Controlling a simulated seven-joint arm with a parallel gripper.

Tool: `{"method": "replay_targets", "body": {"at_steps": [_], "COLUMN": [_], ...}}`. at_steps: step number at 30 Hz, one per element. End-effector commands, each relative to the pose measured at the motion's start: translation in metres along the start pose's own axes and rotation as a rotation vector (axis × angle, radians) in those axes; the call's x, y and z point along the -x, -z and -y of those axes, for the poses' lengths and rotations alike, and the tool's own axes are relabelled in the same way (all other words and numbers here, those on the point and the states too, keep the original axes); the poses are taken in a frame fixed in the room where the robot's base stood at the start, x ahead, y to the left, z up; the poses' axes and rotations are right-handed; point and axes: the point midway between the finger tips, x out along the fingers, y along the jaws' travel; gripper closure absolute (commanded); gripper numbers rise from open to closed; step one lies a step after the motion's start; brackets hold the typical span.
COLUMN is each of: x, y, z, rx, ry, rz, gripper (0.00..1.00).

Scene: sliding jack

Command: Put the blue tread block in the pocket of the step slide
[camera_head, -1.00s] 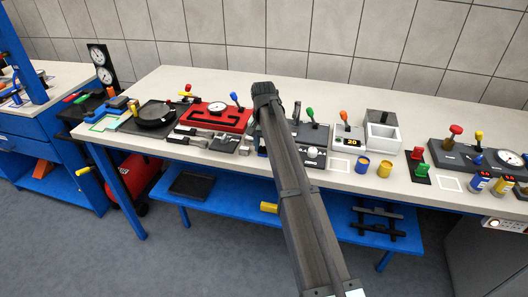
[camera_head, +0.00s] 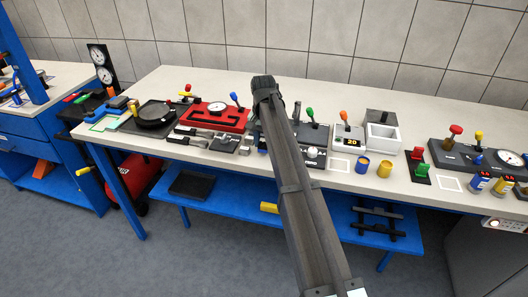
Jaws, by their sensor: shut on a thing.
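My dark arm (camera_head: 292,180) reaches from the bottom of the picture up over the bench. My gripper is hidden behind it, so its jaws and anything in them do not show. A small blue patch (camera_head: 262,146) shows at the left edge of the arm, low over the bench; I cannot tell whether it is the blue tread block. Grey metal parts (camera_head: 222,143) lie just left of the arm, in front of a red fixture. I cannot make out which part is the step slide or see its pocket.
The red fixture (camera_head: 205,119) with a dial stands left of the arm.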

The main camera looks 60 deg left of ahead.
Motion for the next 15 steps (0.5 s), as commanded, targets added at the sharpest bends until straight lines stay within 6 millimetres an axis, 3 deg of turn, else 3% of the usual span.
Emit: {"method": "replay_targets", "body": {"at_steps": [15], "x": [0.025], "y": [0.0], "z": [0.0], "rx": [0.0], "ry": [0.0], "rz": [-0.001], "gripper": [1.0]}}
